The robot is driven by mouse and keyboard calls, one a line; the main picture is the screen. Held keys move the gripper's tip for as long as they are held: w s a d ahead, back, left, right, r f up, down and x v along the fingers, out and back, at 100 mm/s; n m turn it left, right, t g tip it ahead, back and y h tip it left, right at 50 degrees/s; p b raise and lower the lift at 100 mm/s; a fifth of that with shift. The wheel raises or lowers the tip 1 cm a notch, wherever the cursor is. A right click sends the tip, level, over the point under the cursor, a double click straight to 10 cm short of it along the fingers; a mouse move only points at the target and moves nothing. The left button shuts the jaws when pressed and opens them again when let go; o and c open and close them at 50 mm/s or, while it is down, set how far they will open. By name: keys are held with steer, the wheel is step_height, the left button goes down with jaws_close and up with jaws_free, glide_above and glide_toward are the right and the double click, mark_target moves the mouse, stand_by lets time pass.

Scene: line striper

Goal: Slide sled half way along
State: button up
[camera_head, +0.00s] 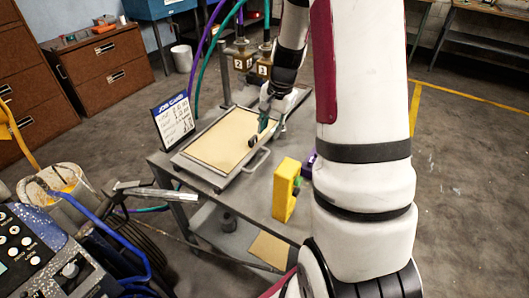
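A flat grey tray with a tan panel (222,140) on it lies on the grey metal table; it looks like the sled (205,177). A pale loop handle (257,161) sticks out from its near right side. My gripper (254,141) reaches down from my arm at the tray's right edge, just above and behind the handle. Its fingers are dark and small, with a teal part beside them. I cannot tell whether they are open, shut or touching the tray. My arm hides the table's right side and part of the track behind the tray.
Two labelled dispensers (243,61) with hoses stand at the tray's far end. A job card (173,121) stands at its left. A yellow block (286,190) stands on the table's near right. A control panel (35,255) and bucket (62,190) are at left.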

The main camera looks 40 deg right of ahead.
mark_target(263, 157)
steer(key=f, duration=0.4)
steer(key=w+f, duration=0.1)
steer(key=f, duration=0.3)
steer(key=w+a+f, duration=0.1)
steer(key=f, duration=0.3)
jaws_close()
steer(key=shift+w, duration=0.1)
